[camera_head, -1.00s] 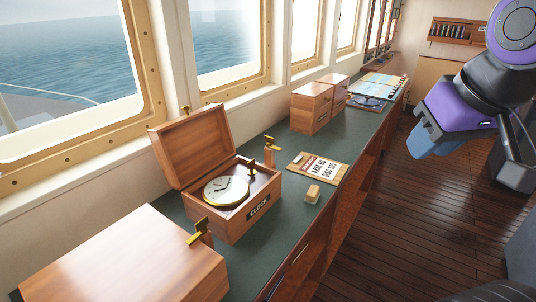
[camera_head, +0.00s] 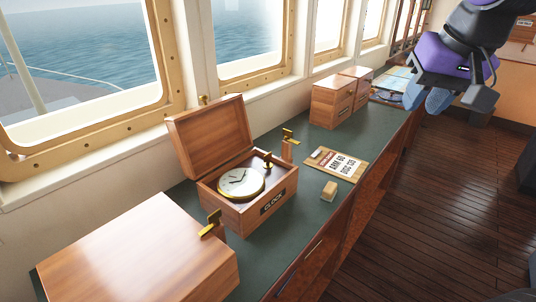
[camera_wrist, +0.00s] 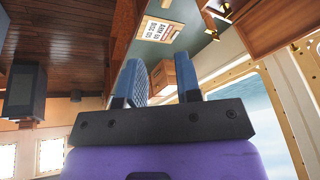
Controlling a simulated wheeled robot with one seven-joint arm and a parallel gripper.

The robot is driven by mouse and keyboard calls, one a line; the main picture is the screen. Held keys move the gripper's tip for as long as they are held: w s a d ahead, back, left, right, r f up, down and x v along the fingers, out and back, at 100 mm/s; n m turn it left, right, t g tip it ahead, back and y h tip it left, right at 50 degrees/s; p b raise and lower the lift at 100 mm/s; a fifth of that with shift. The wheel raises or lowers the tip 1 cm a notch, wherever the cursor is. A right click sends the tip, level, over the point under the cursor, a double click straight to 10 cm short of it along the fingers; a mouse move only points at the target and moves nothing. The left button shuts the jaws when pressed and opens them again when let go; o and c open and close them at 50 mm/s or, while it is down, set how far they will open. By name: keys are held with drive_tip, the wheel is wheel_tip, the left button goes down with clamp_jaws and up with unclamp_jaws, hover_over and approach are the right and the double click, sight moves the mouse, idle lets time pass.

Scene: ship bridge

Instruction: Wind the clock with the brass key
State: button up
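The clock (camera_head: 242,183) has a pale round dial and lies face up in an open wooden box (camera_head: 230,218) labelled CLOCK. A small brass piece (camera_head: 267,158) stands beside the dial at the box's back right. One brass key-like piece (camera_head: 288,136) sits on a wooden post behind the box. Another (camera_head: 212,222) sits on a post in front of it. I cannot tell from their shapes which fits the clock. My gripper (camera_head: 426,100) is high at the right, far from the clock. In the wrist view its blue fingers (camera_wrist: 162,82) are apart with nothing between them.
A large closed wooden box (camera_head: 135,250) stands at the front left. Wooden drawer boxes (camera_head: 333,100), a clipboard (camera_head: 335,163) and a small wooden block (camera_head: 328,191) are on the green counter (camera_head: 300,215). Windows line the left; the plank floor (camera_head: 440,215) at right is open.

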drive_tip(key=w+a+m+g, duration=0.15)
drive_tip(key=w+a, duration=0.25)
drive_tip(key=w, duration=0.7)
drive_tip(key=m+g, duration=0.3)
drive_tip(key=m, duration=0.3)
hover_over(268, 154)
wheel_tip(268, 154, down, 20)
drive_tip(key=shift+h, duration=0.3)
drive_tip(key=f, duration=1)
drive_tip(key=shift+w+f, duration=0.2)
drive_tip(key=shift+f, duration=0.2)
clamp_jaws()
